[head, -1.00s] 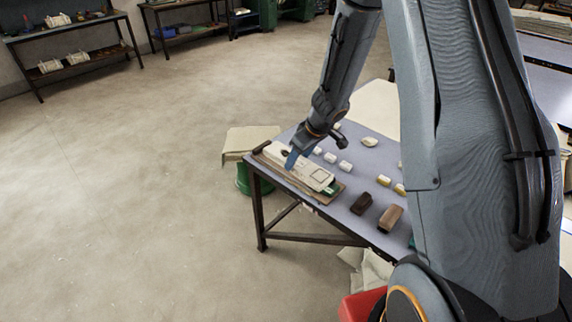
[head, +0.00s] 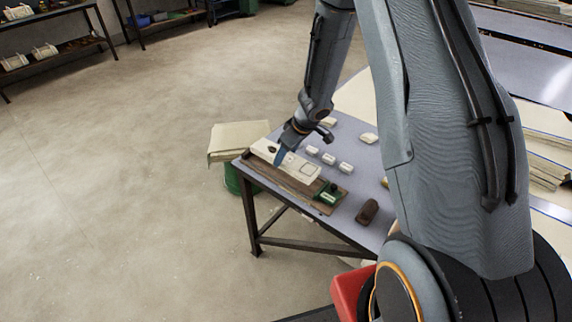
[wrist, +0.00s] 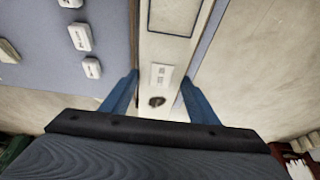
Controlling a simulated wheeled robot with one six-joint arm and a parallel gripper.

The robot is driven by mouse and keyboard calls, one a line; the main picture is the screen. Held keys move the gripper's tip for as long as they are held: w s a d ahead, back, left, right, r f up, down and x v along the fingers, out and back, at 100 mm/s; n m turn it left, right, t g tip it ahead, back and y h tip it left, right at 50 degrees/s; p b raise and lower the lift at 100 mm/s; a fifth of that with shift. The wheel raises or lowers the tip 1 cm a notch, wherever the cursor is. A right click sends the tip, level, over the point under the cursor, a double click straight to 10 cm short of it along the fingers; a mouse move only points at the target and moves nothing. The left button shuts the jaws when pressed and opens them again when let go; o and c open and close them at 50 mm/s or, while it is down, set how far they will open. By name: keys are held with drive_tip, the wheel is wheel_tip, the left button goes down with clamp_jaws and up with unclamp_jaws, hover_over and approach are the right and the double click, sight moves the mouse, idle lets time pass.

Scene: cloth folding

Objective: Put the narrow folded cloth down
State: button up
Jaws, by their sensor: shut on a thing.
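The narrow folded cloth (head: 302,168) is a long cream strip with a square outline and a dark round spot. In the head view it lies along the back side of a brown board (head: 285,184), near the table's left end. My gripper (head: 279,161) points down onto its left part. In the wrist view the cloth (wrist: 165,45) runs between my two blue fingers (wrist: 160,98), with a white label and the dark spot showing. The fingers are closed on its sides. I cannot tell whether the cloth touches the table. Its near end is hidden by my gripper in the wrist view.
The grey-blue table (head: 345,203) holds several small white blocks (head: 328,158), a green item (head: 328,194) at the board's right end and a dark brown block (head: 367,211). A cloth-topped green bin (head: 238,140) stands beyond the table's left corner. Open floor lies left.

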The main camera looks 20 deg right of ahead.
sight(289, 158)
drive_tip(key=shift+f+b, duration=0.55)
drive_tip(key=shift+f, duration=1.5)
drive_tip(key=shift+f, duration=0.15)
drive_tip(key=o, duration=1.1)
